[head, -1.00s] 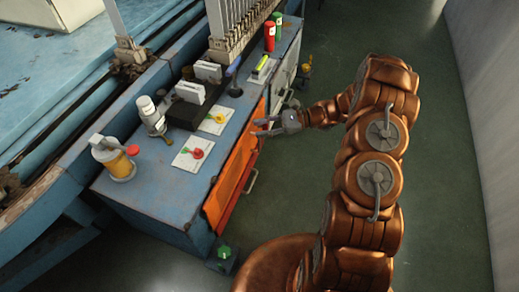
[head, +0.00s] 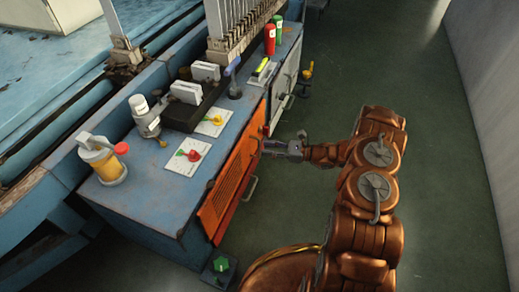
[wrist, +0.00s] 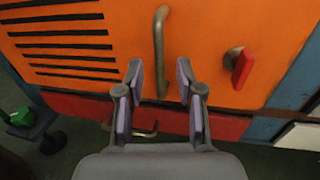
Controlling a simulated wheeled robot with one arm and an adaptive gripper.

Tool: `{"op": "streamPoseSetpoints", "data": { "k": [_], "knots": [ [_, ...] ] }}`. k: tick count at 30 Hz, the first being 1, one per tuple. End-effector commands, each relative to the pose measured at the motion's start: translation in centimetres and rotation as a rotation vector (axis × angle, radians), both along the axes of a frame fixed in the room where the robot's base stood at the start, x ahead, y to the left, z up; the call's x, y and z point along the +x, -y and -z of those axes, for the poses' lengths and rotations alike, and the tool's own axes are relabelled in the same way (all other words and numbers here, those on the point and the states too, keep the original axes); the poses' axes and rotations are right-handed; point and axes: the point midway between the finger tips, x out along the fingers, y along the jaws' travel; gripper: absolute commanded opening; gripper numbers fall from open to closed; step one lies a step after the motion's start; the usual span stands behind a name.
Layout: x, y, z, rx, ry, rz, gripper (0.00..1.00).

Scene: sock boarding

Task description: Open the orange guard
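The orange guard (head: 230,190) is a slotted panel on the front side of the blue cabinet. It looks closed in the head view. The wrist view shows its face (wrist: 205,25) with dark slots at left, an upright brass-coloured handle (wrist: 159,45) in the middle and a red-tipped latch (wrist: 243,70) at right. My gripper (head: 272,148) is beside the guard's far end in the head view. In the wrist view my gripper (wrist: 160,78) is open, its fingers apart on either side of the handle's lower end. I cannot tell whether they touch it.
The cabinet top (head: 150,195) holds a yellow jar (head: 103,162), a white bottle (head: 143,115), cards with knobs and red and green cylinders (head: 270,40). A green knob (head: 221,264) stands low by the near corner. The floor to the right is clear.

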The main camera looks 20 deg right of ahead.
Motion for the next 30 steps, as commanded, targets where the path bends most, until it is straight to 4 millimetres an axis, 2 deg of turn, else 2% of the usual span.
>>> {"op": "streamPoseSetpoints", "data": {
  "k": [3,9,20,30],
  "knots": [
    [0.7,-1.7,0.2,-0.002,-0.001,-0.003,0.37],
    [1.4,-3.2,0.2,-0.001,-0.004,-0.001,0.37],
    [1.6,-3.6,0.1,-0.001,-0.004,0.0,0.36],
    [1.5,-3.6,0.1,-0.001,-0.003,0.0,0.0]
  ]
}}
